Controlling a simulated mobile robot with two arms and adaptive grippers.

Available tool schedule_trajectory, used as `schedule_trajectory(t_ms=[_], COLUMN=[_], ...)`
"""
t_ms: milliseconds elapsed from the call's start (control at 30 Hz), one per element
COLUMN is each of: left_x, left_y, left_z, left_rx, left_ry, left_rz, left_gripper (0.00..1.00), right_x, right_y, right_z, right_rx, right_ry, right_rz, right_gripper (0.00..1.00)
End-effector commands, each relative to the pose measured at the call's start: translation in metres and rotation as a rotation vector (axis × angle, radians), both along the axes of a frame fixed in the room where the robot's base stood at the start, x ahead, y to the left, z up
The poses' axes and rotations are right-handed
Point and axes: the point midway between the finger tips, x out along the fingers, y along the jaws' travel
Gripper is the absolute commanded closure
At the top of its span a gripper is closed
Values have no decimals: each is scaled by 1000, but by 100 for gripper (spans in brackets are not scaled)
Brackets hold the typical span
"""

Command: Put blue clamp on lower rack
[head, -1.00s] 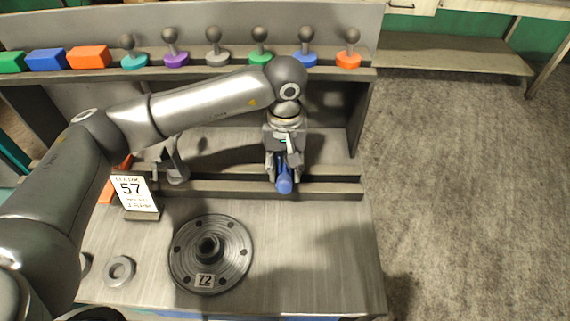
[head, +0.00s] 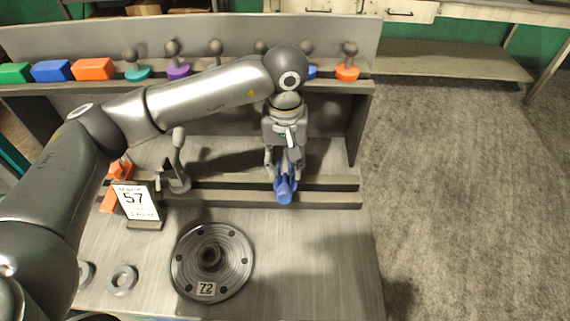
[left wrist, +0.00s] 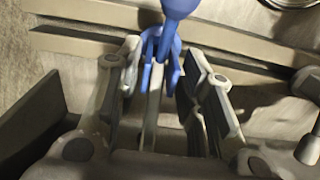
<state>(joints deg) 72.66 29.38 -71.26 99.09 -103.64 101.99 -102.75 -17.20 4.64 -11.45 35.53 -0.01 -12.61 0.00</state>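The blue clamp (head: 285,193) is at the right part of the lower rack (head: 230,198), its rounded blue end over the front rail. In the left wrist view the blue clamp (left wrist: 176,10) shows a forked blue part between the fingertips. My left gripper (head: 285,168) points down over the clamp, fingers spread to either side of it. In the left wrist view the fingers of the gripper (left wrist: 167,62) stand apart, with a gap at the right finger; whether the left finger touches is hard to tell. The clamp's underside is hidden. My right gripper is not in view.
A grey clamp (head: 178,165) and an orange clamp (head: 116,180) are further left on the rack. A sign reading 57 (head: 136,202) stands before it. A round flange (head: 236,262) and a ring (head: 123,278) lie on the bench. The upper shelf holds coloured blocks and knobs.

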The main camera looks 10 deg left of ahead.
Motion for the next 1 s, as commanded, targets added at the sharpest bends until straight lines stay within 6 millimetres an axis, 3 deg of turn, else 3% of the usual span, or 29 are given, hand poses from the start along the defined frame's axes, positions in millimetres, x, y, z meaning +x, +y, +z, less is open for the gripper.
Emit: schedule_trajectory(t_ms=[433,733,933,1000], left_x=[0,0,0,0], left_y=[0,0,0,0], left_z=[27,29,29,29], left_rx=[0,0,0,0], left_ry=[-1,1,0,0], left_rz=[0,0,0,0], left_gripper=[64,64,41,39], right_x=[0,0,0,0], right_y=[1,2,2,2], right_z=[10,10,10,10], right_rx=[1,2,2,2], right_ry=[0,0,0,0], right_rz=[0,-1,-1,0], right_gripper=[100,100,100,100])
